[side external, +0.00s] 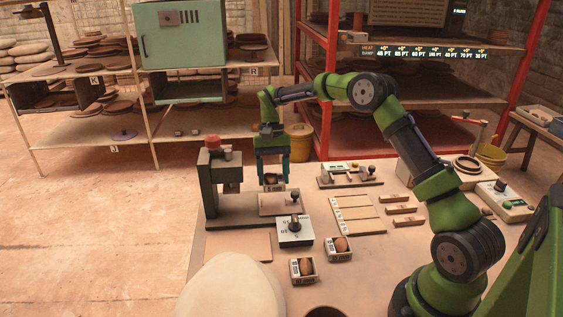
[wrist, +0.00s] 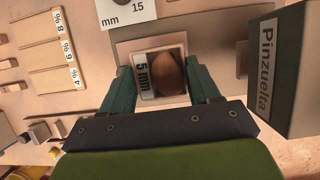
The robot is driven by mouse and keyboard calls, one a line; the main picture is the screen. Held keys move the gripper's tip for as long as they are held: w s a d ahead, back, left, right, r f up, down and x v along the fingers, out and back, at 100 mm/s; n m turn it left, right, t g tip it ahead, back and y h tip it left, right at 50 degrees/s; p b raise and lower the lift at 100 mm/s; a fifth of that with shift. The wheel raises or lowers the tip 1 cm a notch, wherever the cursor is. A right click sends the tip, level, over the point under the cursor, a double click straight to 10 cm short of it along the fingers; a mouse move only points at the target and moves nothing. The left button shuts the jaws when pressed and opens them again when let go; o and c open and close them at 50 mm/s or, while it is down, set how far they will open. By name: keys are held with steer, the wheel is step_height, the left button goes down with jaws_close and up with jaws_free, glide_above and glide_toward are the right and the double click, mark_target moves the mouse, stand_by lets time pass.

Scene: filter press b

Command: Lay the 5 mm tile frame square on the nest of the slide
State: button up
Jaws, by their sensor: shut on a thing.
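The 5 mm tile frame (wrist: 143,76) is a pale square frame around a brown lump, with "5 mm" printed along one side. My gripper (wrist: 163,85) is shut on it, one finger on each side. In the side external view my gripper (side external: 272,166) points down and holds the tile frame (side external: 272,181) beside the press, near the far edge of the slide (side external: 279,204). The slide is a light plate on the press's dark base. The frame looks roughly square to the slide in the wrist view. I cannot tell whether it touches anything beneath, and the nest is not clearly visible.
A white dial box (side external: 295,232) and two other framed lumps (side external: 340,248) (side external: 302,269) sit nearer the camera. A slatted board (side external: 357,218) lies right.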

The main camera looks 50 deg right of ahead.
mark_target(274, 201)
steer(key=shift+f, duration=2.8)
steer(key=shift+f, duration=0.1)
